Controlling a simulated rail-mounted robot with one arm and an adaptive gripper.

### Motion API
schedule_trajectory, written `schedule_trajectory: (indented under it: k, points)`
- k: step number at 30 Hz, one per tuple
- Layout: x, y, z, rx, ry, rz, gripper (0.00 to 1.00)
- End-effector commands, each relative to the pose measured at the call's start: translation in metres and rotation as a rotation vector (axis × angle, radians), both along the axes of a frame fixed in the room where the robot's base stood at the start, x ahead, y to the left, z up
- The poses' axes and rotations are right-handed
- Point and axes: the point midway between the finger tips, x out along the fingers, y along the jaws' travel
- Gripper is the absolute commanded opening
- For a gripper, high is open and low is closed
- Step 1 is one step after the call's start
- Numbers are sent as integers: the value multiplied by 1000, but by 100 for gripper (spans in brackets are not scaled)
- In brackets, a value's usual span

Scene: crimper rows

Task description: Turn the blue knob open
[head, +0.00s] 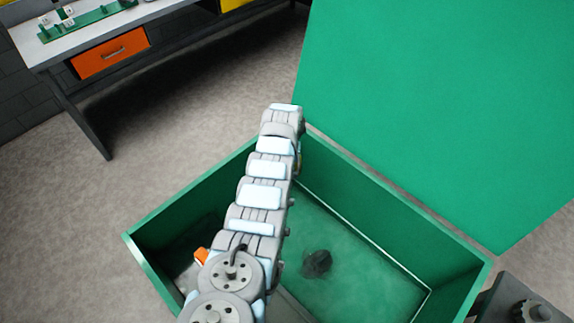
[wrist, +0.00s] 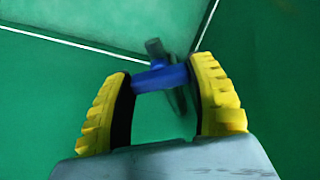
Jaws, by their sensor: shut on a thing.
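The blue knob (wrist: 158,79) is in the upper middle of the wrist view, between the tips of my gripper (wrist: 164,73). The two yellow ribbed fingers with dark inner pads stand apart by the knob's width and are shut on it. A dark grey bar (wrist: 157,50) shows just behind the knob, with another dark part beside and below it. The knob's ends are partly hidden by the fingertips. In the head view my arm covers the middle of the picture, and I cannot make out the gripper or the blue knob there.
A large open green bin (head: 378,203) with an upright green panel (head: 440,100) lies around my arm. A dark blurred object (head: 316,263) sits inside it. A workbench (head: 60,52) with an orange drawer (head: 110,53) stands at the upper left. The grey floor between is clear.

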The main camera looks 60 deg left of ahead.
Motion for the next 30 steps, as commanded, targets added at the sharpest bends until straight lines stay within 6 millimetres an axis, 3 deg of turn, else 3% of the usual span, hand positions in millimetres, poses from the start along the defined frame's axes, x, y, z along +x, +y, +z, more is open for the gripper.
schedule_trajectory:
  k: [30]
  points:
    - [2, 1, -2, 2, -4, 890, 22]
